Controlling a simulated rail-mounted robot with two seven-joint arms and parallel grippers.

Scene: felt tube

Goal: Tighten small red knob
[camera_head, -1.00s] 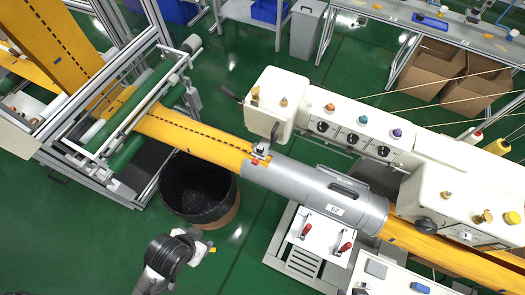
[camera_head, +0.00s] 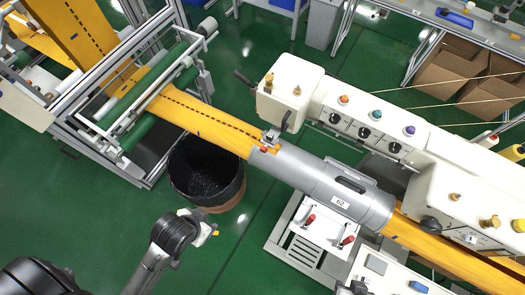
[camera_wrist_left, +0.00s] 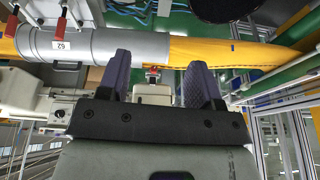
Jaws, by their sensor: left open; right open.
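The small red knob (camera_head: 264,149) sits at the left end of the grey cylinder (camera_head: 325,185) marked 62, where the yellow felt tube (camera_head: 205,125) enters it. In the left wrist view the knob (camera_wrist_left: 152,72) shows between my left gripper's fingers (camera_wrist_left: 158,88). These fingers are open, apart and empty, and the knob lies beyond them. My left arm is beside the black bin in the head view; its fingers cannot be made out there.
The black bin (camera_head: 206,172) stands under the yellow felt. A white machine (camera_head: 350,120) with coloured buttons runs behind the cylinder. A white plate with two red-handled clamps (camera_head: 325,228) lies in front. A roller frame (camera_head: 150,95) stands left. Green floor is free between bin and plate.

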